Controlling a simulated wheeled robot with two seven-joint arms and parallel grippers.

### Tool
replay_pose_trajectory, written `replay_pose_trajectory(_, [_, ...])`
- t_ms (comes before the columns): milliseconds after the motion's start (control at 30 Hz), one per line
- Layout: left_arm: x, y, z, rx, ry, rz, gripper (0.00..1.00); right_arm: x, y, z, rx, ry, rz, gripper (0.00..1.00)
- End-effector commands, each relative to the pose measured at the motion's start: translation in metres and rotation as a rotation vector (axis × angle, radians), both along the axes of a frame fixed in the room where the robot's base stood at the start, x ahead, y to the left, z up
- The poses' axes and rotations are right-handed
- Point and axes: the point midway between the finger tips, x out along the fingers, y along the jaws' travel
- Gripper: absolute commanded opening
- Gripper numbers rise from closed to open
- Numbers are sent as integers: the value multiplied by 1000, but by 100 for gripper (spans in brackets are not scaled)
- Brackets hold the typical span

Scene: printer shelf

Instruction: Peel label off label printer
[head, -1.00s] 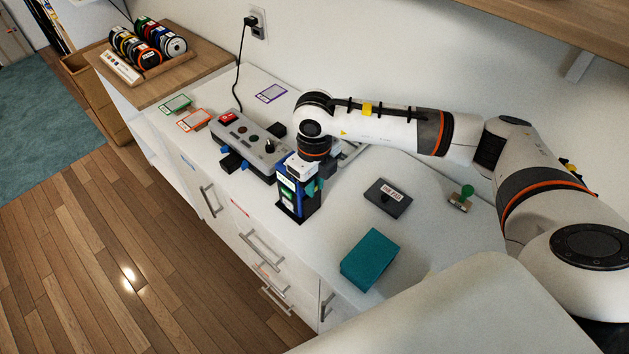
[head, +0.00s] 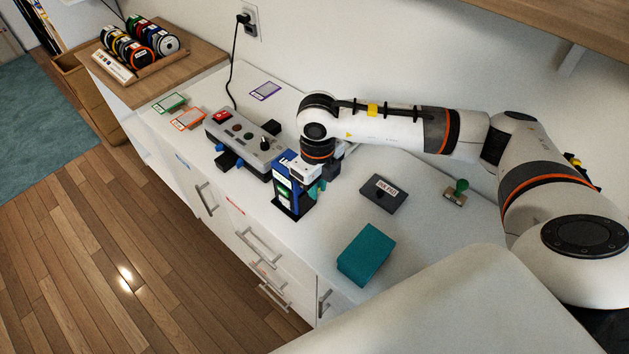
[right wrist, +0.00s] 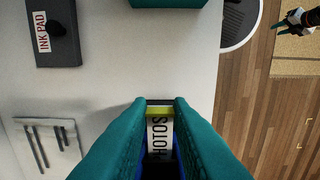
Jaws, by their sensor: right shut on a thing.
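The label printer (head: 284,199) is a dark blue upright device on a black base near the counter's front edge. My right gripper (head: 312,188) is at its right side, partly hidden by the printer and my wrist. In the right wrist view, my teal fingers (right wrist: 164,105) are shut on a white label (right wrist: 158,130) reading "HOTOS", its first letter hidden. A yellow-green strip (right wrist: 163,111) lies at the label's end between the fingertips. The printer's blue body is mostly hidden between the fingers there. I cannot tell whether the label still touches the printer.
A grey control box (head: 243,142) stands left of the printer. An ink pad (head: 384,197), a green-handled stamp (head: 456,193) and a teal block (head: 366,254) lie to the right. Coloured cards and a spool rack (head: 140,50) are farther left. The counter between printer and teal block is clear.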

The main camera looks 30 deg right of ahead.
Motion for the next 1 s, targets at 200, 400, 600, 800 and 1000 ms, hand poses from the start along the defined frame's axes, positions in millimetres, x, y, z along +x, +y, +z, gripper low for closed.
replay_pose_trajectory(200, [0,0,0,0,0,0,36,-5,-2,0,0,1,-1,0])
replay_pose_trajectory(400, [0,0,0,0,-1,0,36,-10,-4,0,0,1,-1,0])
replay_pose_trajectory(600, [0,0,0,0,0,1,36,-15,-5,-1,-1,2,-1,0])
replay_pose_trajectory(800, [0,0,0,1,0,1,36,-20,-7,0,0,1,0,0])
replay_pose_trajectory(1000, [0,0,0,1,0,1,36,-24,-9,0,0,1,0,0])
